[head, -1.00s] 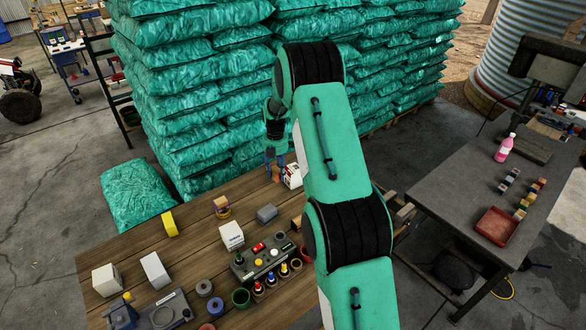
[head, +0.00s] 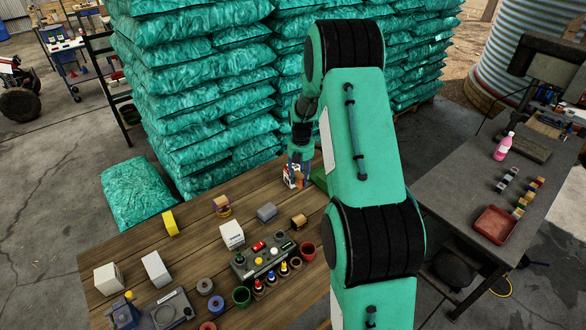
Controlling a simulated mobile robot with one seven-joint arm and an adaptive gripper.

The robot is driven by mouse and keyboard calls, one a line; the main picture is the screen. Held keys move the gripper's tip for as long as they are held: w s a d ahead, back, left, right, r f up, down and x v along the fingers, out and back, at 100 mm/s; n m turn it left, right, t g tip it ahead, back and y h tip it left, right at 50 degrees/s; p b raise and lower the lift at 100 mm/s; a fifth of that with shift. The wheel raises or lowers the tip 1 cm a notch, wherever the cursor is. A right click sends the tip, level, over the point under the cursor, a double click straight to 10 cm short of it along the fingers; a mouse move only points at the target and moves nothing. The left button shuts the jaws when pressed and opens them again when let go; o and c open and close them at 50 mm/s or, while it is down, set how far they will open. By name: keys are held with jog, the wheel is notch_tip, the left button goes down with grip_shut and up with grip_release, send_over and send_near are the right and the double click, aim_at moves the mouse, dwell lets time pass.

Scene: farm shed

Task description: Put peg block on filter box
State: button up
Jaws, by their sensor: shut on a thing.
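My gripper (head: 300,172) is at the far edge of the wooden table, beside or over a small white and red box (head: 288,178), which looks like the filter box. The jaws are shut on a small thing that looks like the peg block. It is mostly hidden by the fingers and too small to make out clearly. I cannot tell whether it touches the box. My arm covers the right part of the table.
Green sacks (head: 190,100) are stacked behind. A dark bench (head: 450,190) stands right.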

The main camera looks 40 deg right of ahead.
aim_at(294, 167)
jog(key=shift+w, duration=0.1)
jog(key=w+d, duration=0.2)
jog(key=w, duration=0.2)
jog(key=w+d+f+p, duration=0.1)
jog(key=w+d, duration=0.2)
jog(key=w, duration=0.2)
jog(key=w+d+p, duration=0.1)
jog(key=w+d, duration=0.1)
jog(key=w, duration=0.3)
jog(key=shift+d+f, duration=0.25)
jog(key=shift+d, duration=0.15)
jog(key=shift+s, duration=0.1)
jog(key=shift+f, duration=1.9)
jog(key=o, duration=1.2)
jog(key=shift+p, duration=0.3)
